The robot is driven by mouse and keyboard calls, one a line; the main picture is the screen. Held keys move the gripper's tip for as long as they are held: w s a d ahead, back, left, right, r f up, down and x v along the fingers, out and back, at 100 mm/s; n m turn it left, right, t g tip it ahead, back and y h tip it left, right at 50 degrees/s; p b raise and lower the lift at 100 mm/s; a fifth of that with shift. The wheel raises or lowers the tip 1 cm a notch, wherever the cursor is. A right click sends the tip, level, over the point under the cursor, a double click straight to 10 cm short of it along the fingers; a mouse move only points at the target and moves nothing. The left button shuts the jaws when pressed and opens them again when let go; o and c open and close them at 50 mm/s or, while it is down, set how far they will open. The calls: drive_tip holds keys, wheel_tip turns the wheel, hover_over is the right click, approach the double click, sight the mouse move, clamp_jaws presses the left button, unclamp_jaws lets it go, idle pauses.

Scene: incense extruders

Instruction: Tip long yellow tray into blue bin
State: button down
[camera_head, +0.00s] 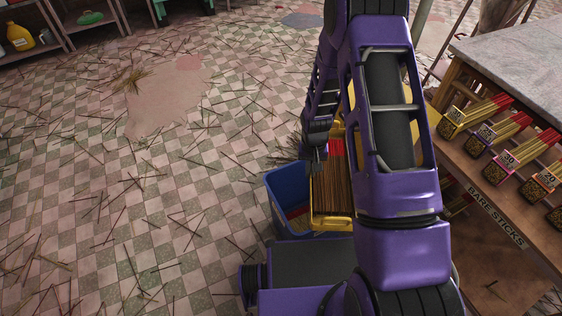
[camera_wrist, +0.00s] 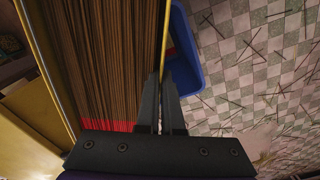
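The long yellow tray (camera_head: 333,225) is full of brown sticks with red ends and lies over the right part of the blue bin (camera_head: 284,185) in the head view. In the wrist view the tray's thin yellow rim (camera_wrist: 167,35) runs between the fingers of my gripper (camera_wrist: 161,82), which look closed on it. The blue bin (camera_wrist: 187,60) shows just right of that rim, below it. In the head view my gripper (camera_head: 317,160) is dark and at the tray's left edge. My arm hides much of the tray, and I cannot tell its exact tilt.
A workbench (camera_head: 505,45) with a shelf labelled "bare sticks" and several bundle holders stands at the right. Loose sticks lie scattered over the checkered floor (camera_head: 150,200). A rack with a yellow jug (camera_head: 20,37) stands at the far left. The floor left of the bin has no large obstacles.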

drive_tip(key=w+a+f+m+b, duration=0.35)
drive_tip(key=w+a+f, duration=0.55)
drive_tip(key=w+f, duration=0.4)
drive_tip(key=s+d+r+t+y, duration=0.2)
drive_tip(key=d+r+t+y, duration=0.2)
drive_tip(key=d+y, duration=0.4)
drive_tip(key=shift+d+r+n+t+y+b, duration=0.15)
drive_tip(key=shift+n+t+y+b, duration=0.3)
drive_tip(key=shift+y, duration=2.75)
